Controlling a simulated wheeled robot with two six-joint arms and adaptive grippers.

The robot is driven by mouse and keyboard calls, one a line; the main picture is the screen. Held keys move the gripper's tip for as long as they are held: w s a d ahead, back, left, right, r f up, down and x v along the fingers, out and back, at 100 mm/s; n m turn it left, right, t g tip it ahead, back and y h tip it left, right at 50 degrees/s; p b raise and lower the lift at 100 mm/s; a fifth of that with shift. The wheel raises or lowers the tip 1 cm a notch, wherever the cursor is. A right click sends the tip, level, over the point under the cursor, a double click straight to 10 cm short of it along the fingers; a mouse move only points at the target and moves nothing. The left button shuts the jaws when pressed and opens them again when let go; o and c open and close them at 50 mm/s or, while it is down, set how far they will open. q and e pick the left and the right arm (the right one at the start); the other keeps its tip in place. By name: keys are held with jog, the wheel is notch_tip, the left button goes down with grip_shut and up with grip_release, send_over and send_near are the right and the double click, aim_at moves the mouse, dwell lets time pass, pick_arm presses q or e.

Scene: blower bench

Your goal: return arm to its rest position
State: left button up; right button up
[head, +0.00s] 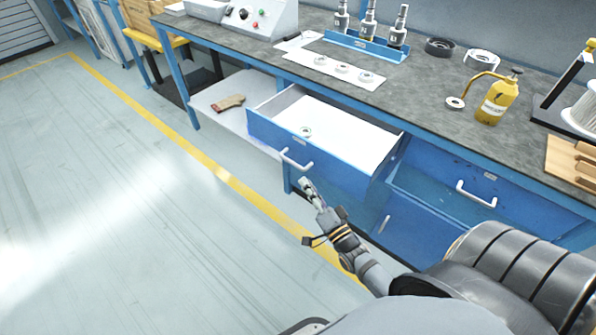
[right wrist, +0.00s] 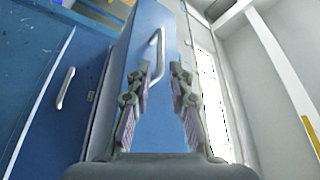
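My right gripper (head: 307,186) is in front of the open blue drawer (head: 318,158), close to its white handle (head: 296,161). In the right wrist view, the two fingers of the right gripper (right wrist: 163,80) are spread apart with nothing held between them. The handle (right wrist: 157,58) shows beyond the fingertips, and the drawer's blue front (right wrist: 150,30) lies behind it. In the head view a small gap seems to separate fingertips and handle. My left gripper is not in view.
The drawer is pulled out with a small ring (head: 306,131) inside. The grey bench top (head: 430,95) carries a blue tool rack (head: 365,45), a yellow oil can (head: 497,97) and rings. A closed drawer (head: 480,185) is at right. The floor at left is clear.

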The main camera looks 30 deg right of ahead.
jog(key=v, duration=0.2)
jog(key=shift+s, duration=0.25)
